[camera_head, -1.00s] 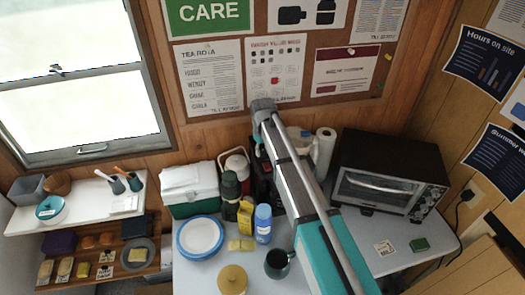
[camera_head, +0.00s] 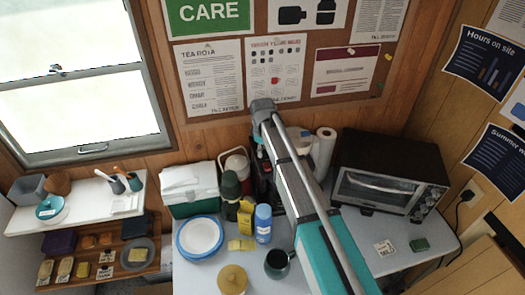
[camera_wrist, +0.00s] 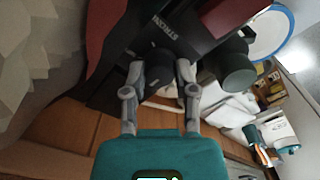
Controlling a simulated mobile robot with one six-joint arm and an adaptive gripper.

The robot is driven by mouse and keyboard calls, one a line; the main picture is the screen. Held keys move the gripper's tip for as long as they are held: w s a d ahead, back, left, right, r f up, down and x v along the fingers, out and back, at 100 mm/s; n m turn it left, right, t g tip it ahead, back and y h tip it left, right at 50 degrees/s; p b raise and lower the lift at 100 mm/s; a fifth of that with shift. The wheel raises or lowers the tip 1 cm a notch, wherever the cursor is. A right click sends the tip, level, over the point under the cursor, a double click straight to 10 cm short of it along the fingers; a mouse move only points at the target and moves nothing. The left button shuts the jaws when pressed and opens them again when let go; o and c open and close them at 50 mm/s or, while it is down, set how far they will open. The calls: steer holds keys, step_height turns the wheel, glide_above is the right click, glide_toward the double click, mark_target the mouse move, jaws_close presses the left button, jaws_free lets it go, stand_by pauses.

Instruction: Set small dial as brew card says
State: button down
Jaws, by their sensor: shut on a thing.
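In the wrist view my gripper (camera_wrist: 159,78) has its two grey fingers on either side of a small round black dial (camera_wrist: 155,68), shut on it. The dial sits on the dark front of a black machine (camera_wrist: 130,42), with white lettering that seems to read "STRONG" beside it. The dial's pointer and exact setting cannot be made out. In the head view the black machine (camera_head: 262,178) stands at the back of the table, mostly hidden by my arm, and my gripper is hidden there. I cannot tell which card is the brew card; a small card (camera_head: 384,247) lies on the table, its print unreadable.
A green flask (camera_head: 230,187), yellow box (camera_head: 246,215) and blue bottle (camera_head: 263,223) stand left of the machine. A paper roll (camera_head: 325,148) and toaster oven (camera_head: 388,180) are to its right. A dark mug (camera_head: 277,264) stands in front.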

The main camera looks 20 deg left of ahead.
steer(key=shift+c, duration=2)
jaws_free()
steer(key=shift+m, duration=0.4)
